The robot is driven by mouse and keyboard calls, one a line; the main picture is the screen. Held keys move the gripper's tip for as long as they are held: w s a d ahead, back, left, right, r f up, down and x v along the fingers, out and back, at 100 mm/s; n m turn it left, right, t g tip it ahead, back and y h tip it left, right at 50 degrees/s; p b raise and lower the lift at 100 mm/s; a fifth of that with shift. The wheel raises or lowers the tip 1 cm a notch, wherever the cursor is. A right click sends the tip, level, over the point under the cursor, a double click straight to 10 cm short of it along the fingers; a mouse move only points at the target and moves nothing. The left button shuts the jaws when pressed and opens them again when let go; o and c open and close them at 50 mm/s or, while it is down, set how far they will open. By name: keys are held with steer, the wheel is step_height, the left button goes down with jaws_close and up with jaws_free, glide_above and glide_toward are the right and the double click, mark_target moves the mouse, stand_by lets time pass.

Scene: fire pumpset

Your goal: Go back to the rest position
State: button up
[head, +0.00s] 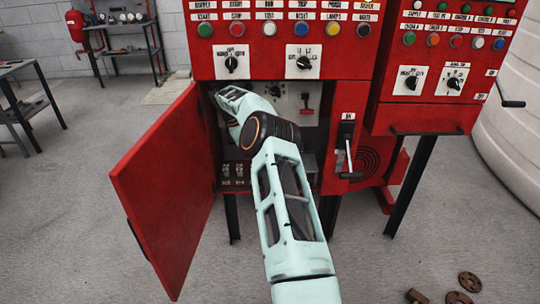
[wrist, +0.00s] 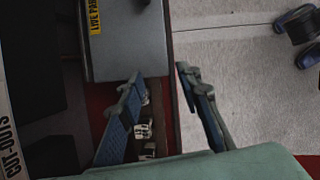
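My arm reaches into the open lower compartment of the red control cabinet (head: 283,67) in the head view. My gripper is hidden inside it there. In the wrist view my gripper (wrist: 160,76) is open, its two blue-padded fingers spread apart with nothing held between them. Small white-marked cut-outs (wrist: 144,130) show behind and between the fingers. A grey box (wrist: 128,45) with a yellow label lies just beyond the left fingertip. Pale floor shows beyond the right finger.
The red cabinet door (head: 165,190) stands open left of my arm. A lever handle (head: 346,150) is on the cabinet's right part. A second red panel (head: 440,70) stands at right. Loose brown round parts (head: 469,281) lie on the floor at lower right. Floor at lower left is clear.

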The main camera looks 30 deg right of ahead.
steer(key=shift+w+a, duration=0.4)
steer(key=shift+a, duration=0.45)
